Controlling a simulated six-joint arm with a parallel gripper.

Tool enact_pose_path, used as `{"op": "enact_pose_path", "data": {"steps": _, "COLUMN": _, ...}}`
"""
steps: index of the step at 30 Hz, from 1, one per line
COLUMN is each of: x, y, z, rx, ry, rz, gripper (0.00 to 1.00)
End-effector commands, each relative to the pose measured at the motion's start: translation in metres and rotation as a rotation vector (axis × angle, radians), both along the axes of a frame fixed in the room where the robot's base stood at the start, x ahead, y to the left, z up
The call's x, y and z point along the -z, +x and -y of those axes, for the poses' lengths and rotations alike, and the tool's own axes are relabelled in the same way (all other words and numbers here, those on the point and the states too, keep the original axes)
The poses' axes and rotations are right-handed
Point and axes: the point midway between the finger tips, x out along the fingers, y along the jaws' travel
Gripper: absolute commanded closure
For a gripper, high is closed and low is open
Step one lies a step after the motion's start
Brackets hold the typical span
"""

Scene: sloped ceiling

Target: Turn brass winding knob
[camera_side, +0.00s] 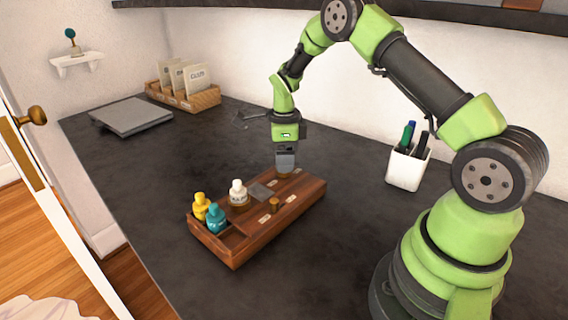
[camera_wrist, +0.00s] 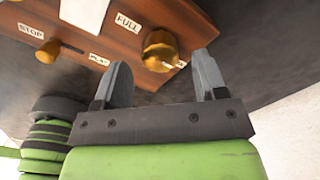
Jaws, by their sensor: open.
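The wooden box (camera_side: 262,232) sits on the dark desk. A large brass knob (camera_wrist: 160,48) stands beside the label FULL at the box's edge in the wrist view. In the side view only a bit of brass shows under my gripper (camera_side: 285,166). I cannot tell how deep the fingers reach. A smaller brass knob (camera_wrist: 48,50) is near the labels STOP and PLAY; it also shows in the side view (camera_side: 274,204).
Yellow (camera_side: 201,207), teal (camera_side: 215,218) and white (camera_side: 238,193) bottles stand at the box's left end. A white pen cup (camera_side: 408,167) is to the right. A grey flat device (camera_side: 131,117) and a wooden card rack (camera_side: 185,97) are at the back left. The desk before the box is clear.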

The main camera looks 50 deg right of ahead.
Motion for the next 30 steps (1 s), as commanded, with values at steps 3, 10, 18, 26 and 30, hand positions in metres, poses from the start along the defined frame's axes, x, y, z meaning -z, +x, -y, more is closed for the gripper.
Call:
{"op": "enact_pose_path", "data": {"steps": 3, "x": 0.015, "y": 0.000, "z": 0.000, "rx": 0.000, "ry": 0.001, "rz": -0.002, "gripper": 0.35}}
{"op": "enact_pose_path", "data": {"steps": 10, "x": 0.024, "y": 0.000, "z": 0.000, "rx": 0.000, "ry": 0.001, "rz": 0.001, "gripper": 0.35}}
{"op": "enact_pose_path", "data": {"steps": 18, "x": 0.024, "y": 0.000, "z": 0.000, "rx": 0.000, "ry": 0.001, "rz": 0.001, "gripper": 0.55}}
{"op": "enact_pose_path", "data": {"steps": 26, "x": 0.024, "y": 0.000, "z": 0.000, "rx": -0.002, "ry": 0.001, "rz": 0.001, "gripper": 0.84}}
{"op": "enact_pose_path", "data": {"steps": 30, "x": 0.024, "y": 0.000, "z": 0.000, "rx": -0.020, "ry": 0.001, "rz": 0.001, "gripper": 0.84}}
